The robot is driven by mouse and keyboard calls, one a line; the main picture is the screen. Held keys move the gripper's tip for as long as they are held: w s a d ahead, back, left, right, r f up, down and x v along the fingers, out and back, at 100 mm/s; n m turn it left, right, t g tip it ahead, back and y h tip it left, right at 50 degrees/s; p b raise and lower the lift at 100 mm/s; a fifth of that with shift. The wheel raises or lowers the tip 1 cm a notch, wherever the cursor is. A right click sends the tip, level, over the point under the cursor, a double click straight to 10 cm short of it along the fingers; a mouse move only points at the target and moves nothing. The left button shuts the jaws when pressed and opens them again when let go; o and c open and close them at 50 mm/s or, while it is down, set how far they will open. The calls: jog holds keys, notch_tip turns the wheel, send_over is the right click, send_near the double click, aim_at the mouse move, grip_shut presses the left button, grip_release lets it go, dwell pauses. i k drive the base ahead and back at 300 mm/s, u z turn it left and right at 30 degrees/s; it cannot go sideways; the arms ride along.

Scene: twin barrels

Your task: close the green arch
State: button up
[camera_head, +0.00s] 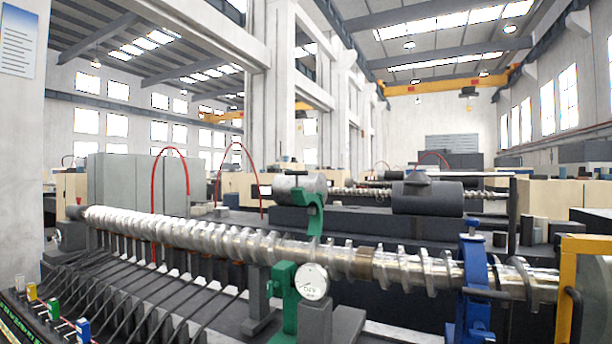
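The green arch (314,212) stands raised above and behind the long metal screw shaft (215,232), its curved opening facing right. Its lower end goes out of sight behind the shaft. A green stand (284,298) rises in front of the shaft, just left of a round white dial gauge (313,281). The arch's upper end is apart from this green stand. A blue arch (474,275) stands around the shaft further right, with a blue knob on top. My gripper is not in view.
A yellow frame (568,290) holds the shaft's right end. A row of dark rods (150,290) lies below the shaft at left. Small coloured tags (54,308) sit at the lower left. A dark cylinder (428,197) and red hoses (169,151) stand behind.

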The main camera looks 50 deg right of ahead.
aim_at(315, 203)
jog(key=z, duration=0.6)
jog(key=i, duration=0.8)
jog(key=z, duration=0.65)
